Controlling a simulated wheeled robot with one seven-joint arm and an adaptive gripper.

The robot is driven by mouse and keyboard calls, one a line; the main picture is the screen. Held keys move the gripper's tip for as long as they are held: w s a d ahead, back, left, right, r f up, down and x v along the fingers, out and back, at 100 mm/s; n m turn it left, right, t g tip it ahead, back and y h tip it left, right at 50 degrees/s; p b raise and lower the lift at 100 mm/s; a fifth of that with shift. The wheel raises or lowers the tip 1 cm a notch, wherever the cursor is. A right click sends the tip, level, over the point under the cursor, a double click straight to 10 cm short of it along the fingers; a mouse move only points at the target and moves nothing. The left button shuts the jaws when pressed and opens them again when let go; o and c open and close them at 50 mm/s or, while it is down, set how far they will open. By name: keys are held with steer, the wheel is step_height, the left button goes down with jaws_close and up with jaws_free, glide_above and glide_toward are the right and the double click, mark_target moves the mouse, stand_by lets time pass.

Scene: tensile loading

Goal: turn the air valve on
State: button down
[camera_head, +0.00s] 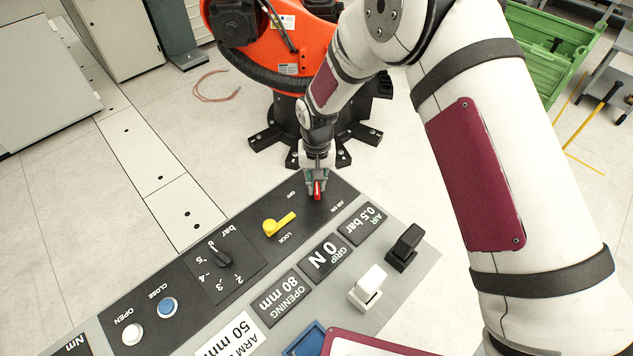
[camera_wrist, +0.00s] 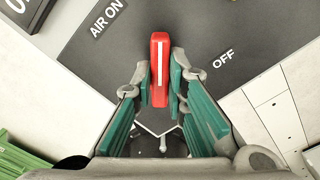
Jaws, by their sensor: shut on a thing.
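The air valve is a red handle (camera_head: 317,190) with a white stripe, at the far right end of the dark control panel. In the wrist view the red handle (camera_wrist: 159,62) sits between labels reading AIR ON, upper left, and OFF, right. My gripper (camera_head: 316,180) is over the valve from above. In the wrist view its green-padded fingers (camera_wrist: 160,85) are on both sides of the handle and shut on it.
A yellow LOCK lever (camera_head: 279,224) stands left of the valve. The panel (camera_head: 190,335) also has a bar dial (camera_head: 222,259), blue button (camera_head: 167,307), white button (camera_head: 131,334), black switch (camera_head: 404,246) and white switch (camera_head: 368,287). An orange robot (camera_head: 262,55) stands behind.

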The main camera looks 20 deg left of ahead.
steer(key=n+b, duration=0.1)
steer(key=n, duration=0.2)
steer(key=n+b, duration=0.1)
steer(key=shift+w+d+f+n+b, duration=0.1)
steer(key=shift+w+d+n+b, duration=0.15)
steer(key=shift+d+n+b, duration=0.05)
steer(key=shift+w+d+n+b, duration=0.1)
steer(key=shift+n+b, duration=0.95)
steer(key=shift+n, duration=0.85)
steer(key=c, duration=1.6)
jaws_free()
steer(key=shift+r, duration=0.2)
step_height(320, 180, up, 12)
steer(key=shift+f, duration=0.1)
